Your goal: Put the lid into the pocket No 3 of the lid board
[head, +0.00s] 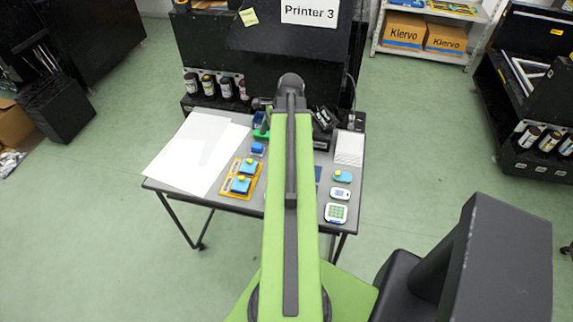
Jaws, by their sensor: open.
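An orange-yellow board (227,189), which looks like the lid board, lies left of my arm on the grey table.
White sheets (195,150) cover the table's left side. A blue block (257,149) stands behind the board. A white stack (349,148) and two small white devices (340,193) (336,214) lie at the right. Dark bottles (207,85) stand along the black printer (250,55).

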